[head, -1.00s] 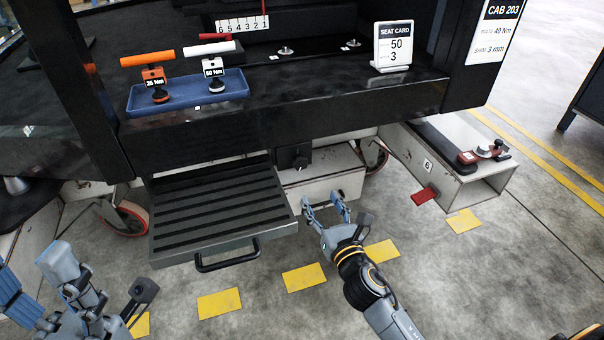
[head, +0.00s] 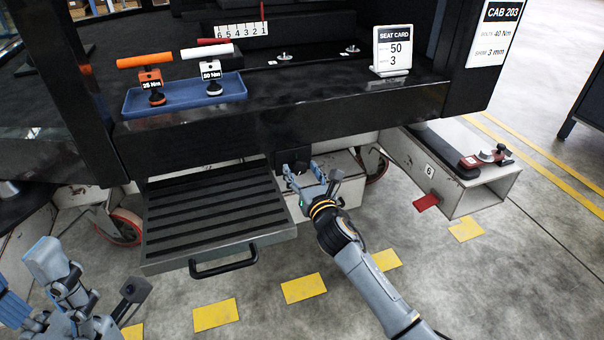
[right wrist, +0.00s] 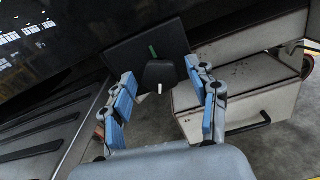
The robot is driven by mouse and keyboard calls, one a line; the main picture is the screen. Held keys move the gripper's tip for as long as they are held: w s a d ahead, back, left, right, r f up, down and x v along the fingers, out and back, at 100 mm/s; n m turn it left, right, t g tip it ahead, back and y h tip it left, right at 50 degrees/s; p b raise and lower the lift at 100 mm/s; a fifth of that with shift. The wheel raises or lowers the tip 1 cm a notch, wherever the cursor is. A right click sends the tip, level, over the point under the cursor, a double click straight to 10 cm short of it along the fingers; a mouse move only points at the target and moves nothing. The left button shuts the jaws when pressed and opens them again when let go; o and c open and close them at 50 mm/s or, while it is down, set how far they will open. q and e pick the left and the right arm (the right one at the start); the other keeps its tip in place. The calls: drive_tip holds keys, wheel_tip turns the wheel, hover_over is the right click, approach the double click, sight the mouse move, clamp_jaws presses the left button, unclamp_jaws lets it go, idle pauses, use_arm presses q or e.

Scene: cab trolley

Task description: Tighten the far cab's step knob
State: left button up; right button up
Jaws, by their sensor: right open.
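The step knob (right wrist: 158,73) is black and sits on a dark square plate (right wrist: 128,47) in the right wrist view. A white mark shows at its lower edge and a green mark on the plate above it. My right gripper (right wrist: 166,98) is open, with its blue-padded fingers on either side of the knob and apart from it. In the head view my right gripper (head: 303,172) is beside the step (head: 215,215) and mostly hides the knob. My left gripper (head: 75,290) is low at the left; its finger opening is unclear.
The step's handle (head: 225,264) sticks out in front. Above, a blue tray (head: 190,106) holds an orange and a white torque tool, beside a seat card (head: 392,48). A sign (head: 497,28) reads CAB 203. A white beam (head: 450,185) lies to the right; floor in front is open.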

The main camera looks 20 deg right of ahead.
drive_tip(key=shift+c, duration=0.3)
drive_tip(key=c, duration=1.1)
